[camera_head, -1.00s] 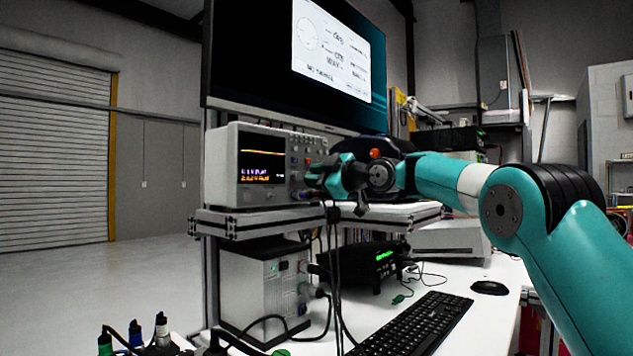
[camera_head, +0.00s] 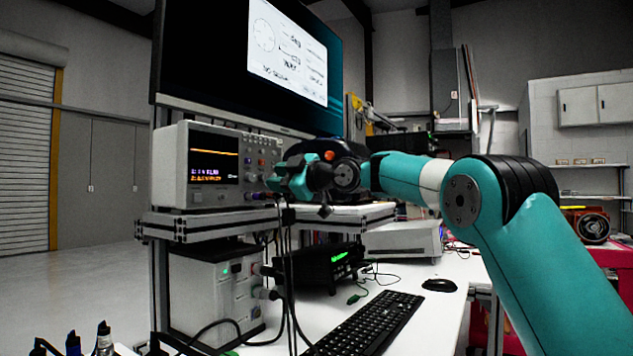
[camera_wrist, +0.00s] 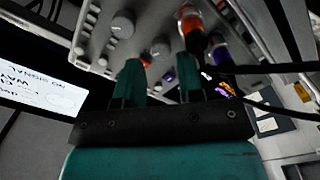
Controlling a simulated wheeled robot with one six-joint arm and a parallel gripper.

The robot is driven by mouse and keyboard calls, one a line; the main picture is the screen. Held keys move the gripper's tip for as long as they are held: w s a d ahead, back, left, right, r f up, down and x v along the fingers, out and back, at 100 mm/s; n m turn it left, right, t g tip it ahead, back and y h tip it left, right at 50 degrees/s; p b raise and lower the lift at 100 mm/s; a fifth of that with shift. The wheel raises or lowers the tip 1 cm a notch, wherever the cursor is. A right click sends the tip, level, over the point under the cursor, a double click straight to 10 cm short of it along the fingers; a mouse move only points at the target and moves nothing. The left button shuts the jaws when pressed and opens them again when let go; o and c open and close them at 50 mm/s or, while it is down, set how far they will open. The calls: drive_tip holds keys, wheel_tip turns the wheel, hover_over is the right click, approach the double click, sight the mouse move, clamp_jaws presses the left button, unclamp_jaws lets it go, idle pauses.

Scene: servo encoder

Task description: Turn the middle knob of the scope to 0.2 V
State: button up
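The scope (camera_head: 170,160) is a light grey box with a lit screen on a shelf at the left. Its front panel (camera_wrist: 92,45) fills the upper part of the wrist view, with several grey, orange and purple knobs or connectors. My gripper (camera_head: 277,180) is at the right side of the scope's front in the head view. In the wrist view my gripper (camera_wrist: 160,62) has its teal fingers apart, with a grey knob (camera_wrist: 160,47) just beyond the gap. I cannot tell whether the fingers touch it. Knob markings are too small to read.
A large monitor (camera_head: 215,75) stands above the scope. Cables (camera_head: 283,260) hang below my gripper and cables cross the right of the wrist view. A power box (camera_head: 205,290) stands beneath the shelf. A keyboard (camera_head: 365,325) and a mouse (camera_head: 439,285) lie on the white desk.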

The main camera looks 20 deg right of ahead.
drive_tip(key=b+v, duration=0.2)
drive_tip(key=v, duration=1.3)
drive_tip(key=shift+b, duration=0.3)
